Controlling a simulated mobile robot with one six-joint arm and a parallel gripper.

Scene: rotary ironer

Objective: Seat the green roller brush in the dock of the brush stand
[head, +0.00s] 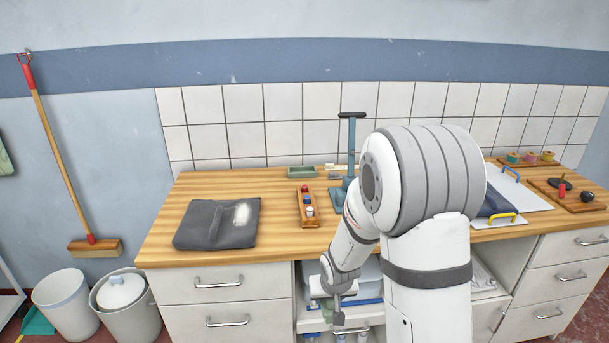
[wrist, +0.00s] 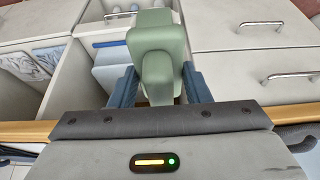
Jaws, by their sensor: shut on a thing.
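My gripper (wrist: 160,84) is shut on a pale green block-like thing (wrist: 157,48), which I take to be the green roller brush; its blue fingers press on both sides. No bristles or roller show from here. In the head view my gripper (head: 337,309) hangs in front of the counter, below its top, by the open shelf bay; a little green (head: 328,307) shows there. A teal post with a black crossbar (head: 351,140) stands at the back of the counter, partly behind my arm. It may be the brush stand; I cannot make out a dock.
Drawers (head: 222,282) flank the bay. My arm hides the counter's middle.

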